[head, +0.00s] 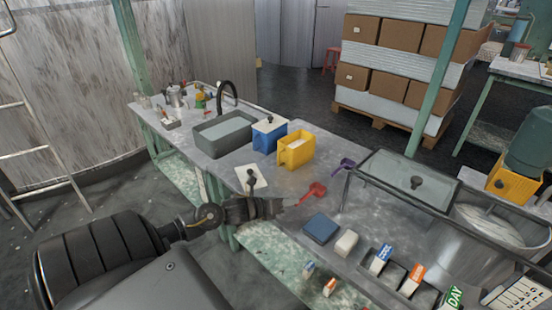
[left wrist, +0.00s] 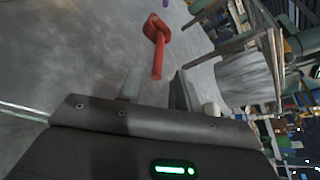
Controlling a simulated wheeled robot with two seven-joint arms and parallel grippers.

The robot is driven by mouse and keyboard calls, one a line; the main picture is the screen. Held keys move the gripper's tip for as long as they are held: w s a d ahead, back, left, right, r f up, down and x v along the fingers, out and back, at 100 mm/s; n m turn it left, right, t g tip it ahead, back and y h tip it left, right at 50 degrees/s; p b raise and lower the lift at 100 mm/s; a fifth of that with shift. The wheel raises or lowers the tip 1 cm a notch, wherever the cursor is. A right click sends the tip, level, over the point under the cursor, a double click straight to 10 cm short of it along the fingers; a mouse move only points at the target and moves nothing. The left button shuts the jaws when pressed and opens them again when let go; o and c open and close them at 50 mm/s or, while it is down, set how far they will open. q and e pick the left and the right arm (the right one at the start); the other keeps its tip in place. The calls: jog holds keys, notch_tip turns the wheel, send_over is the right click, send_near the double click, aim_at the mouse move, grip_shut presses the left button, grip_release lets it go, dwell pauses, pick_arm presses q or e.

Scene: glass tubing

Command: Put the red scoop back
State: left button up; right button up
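The red scoop (head: 314,190) lies on the grey table top (head: 262,215), its handle pointing toward my left gripper (head: 288,203). In the left wrist view the scoop (left wrist: 156,35) is straight ahead of the left gripper (left wrist: 158,82). The two fingers are apart, with nothing held. The handle's end appears at the gap between the fingertips; I cannot tell whether it is between them. A yellow bin (head: 295,153) and a blue bin with a white lid (head: 268,134) stand behind the scoop. My right gripper is not in view.
A purple scoop (head: 343,164) lies right of the red one. A glass-lidded tank (head: 405,178) stands at the right. A grey basin (head: 222,134) is further back left.

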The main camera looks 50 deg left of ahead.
pick_arm(q)
jog(key=shift+v, duration=2.65)
